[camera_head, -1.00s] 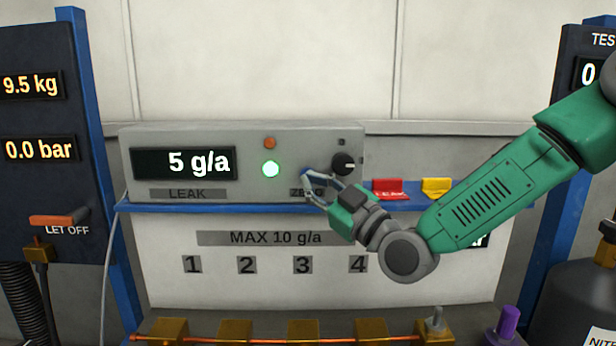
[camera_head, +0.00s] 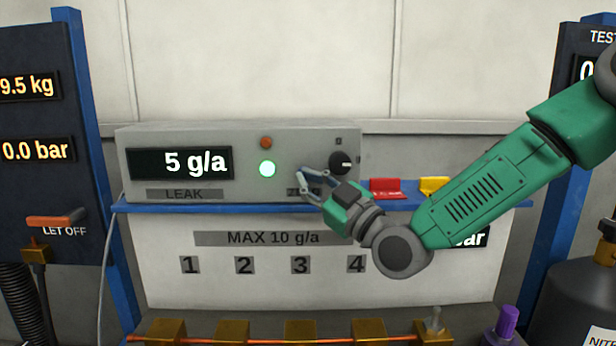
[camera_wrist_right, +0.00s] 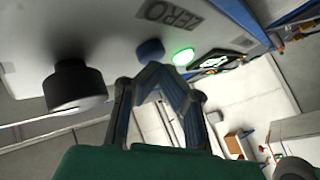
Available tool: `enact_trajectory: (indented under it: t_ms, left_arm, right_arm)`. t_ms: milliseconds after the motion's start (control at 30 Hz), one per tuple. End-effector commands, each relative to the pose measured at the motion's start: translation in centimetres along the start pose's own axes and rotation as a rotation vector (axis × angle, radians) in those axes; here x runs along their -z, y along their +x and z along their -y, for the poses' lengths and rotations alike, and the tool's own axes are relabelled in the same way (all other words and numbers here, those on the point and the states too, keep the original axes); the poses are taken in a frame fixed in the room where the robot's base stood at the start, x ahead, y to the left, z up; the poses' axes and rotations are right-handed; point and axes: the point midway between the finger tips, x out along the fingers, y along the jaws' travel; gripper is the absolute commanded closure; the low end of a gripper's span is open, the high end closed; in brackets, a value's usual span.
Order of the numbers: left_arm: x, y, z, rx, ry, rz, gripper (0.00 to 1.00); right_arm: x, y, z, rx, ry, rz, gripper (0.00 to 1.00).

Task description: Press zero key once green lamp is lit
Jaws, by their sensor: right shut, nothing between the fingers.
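The grey leak tester (camera_head: 250,140) stands on a blue shelf, and its display (camera_head: 180,163) reads 5 g/a. The green lamp (camera_head: 267,169) on its front is lit; it also glows in the right wrist view (camera_wrist_right: 183,57). The blue zero key (camera_wrist_right: 150,50) shows beside the ZERO label (camera_wrist_right: 168,14). My right gripper (camera_head: 304,181) is shut and empty, in front of the key's area, partly covering the label. In the right wrist view its fingertips (camera_wrist_right: 160,72) are just short of the key; contact cannot be told. My left gripper is not in view.
A black knob (camera_head: 342,162) is close to the right gripper. Red (camera_head: 387,188) and yellow (camera_head: 434,186) blocks sit on the shelf to the right. An unlit orange-red lamp (camera_head: 266,143) is above the green one. Dark panels flank the tester.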

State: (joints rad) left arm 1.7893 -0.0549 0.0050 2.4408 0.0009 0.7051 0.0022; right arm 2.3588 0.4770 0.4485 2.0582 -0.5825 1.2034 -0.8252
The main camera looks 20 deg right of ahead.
Motion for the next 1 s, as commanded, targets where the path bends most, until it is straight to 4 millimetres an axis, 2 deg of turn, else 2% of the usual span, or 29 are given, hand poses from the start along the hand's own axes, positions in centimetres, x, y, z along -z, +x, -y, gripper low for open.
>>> enact_trajectory:
  t_ms: [1000]
  left_arm:
    - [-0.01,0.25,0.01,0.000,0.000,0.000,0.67]
  right_arm:
    - [-0.45,0.70,-0.38,0.000,-0.001,0.001,1.00]
